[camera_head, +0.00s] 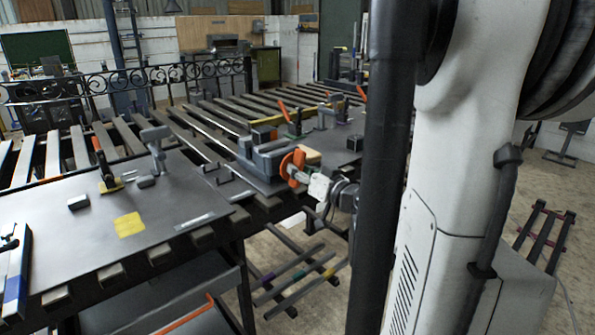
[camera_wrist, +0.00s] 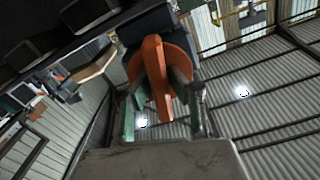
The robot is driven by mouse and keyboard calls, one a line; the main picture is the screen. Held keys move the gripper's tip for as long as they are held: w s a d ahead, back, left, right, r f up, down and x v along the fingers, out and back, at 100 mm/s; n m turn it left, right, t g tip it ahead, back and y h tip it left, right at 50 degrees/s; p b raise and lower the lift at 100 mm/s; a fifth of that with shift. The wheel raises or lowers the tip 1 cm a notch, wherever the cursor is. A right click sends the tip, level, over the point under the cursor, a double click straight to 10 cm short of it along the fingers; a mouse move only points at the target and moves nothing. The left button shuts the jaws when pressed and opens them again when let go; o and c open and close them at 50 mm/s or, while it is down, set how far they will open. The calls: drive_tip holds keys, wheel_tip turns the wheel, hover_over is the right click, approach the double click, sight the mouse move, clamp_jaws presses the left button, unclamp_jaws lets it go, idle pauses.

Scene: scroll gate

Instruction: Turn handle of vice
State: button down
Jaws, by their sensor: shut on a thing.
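The vice (camera_head: 268,159) is a grey block-like body at the front edge of the slatted workbench in the head view. Its orange handle (camera_head: 292,166) faces right, toward my gripper (camera_head: 306,182). In the wrist view the orange handle (camera_wrist: 158,80) is a round disc with a raised bar across it. The bar stands nearly upright in that picture. My gripper (camera_wrist: 160,95) has its fingers on both sides of the handle and is shut on it. The dark vice body (camera_wrist: 145,28) shows behind the handle. The exact finger contact is partly hidden.
The slatted workbench carries a grey plate (camera_head: 60,225) at left with a yellow patch (camera_head: 130,224) and a grey clamp (camera_head: 155,150). Orange-handled clamps (camera_head: 104,165) stand around. Metal bars (camera_head: 290,280) lie on a low rack below. My column and arm block the right side.

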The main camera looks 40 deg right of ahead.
drive_tip(key=m, duration=0.7)
drive_tip(key=shift+b, duration=0.3)
drive_tip(key=m, duration=0.6)
drive_tip(key=shift+f+m, duration=0.1)
drive_tip(key=shift+m, duration=0.2)
drive_tip(key=m, duration=0.6)
drive_tip(key=shift+b, duration=0.3)
drive_tip(key=m, duration=0.7)
drive_tip(key=c, duration=1.7)
unclamp_jaws()
drive_tip(key=s, duration=1.2)
drive_tip(key=shift+a, duration=0.4)
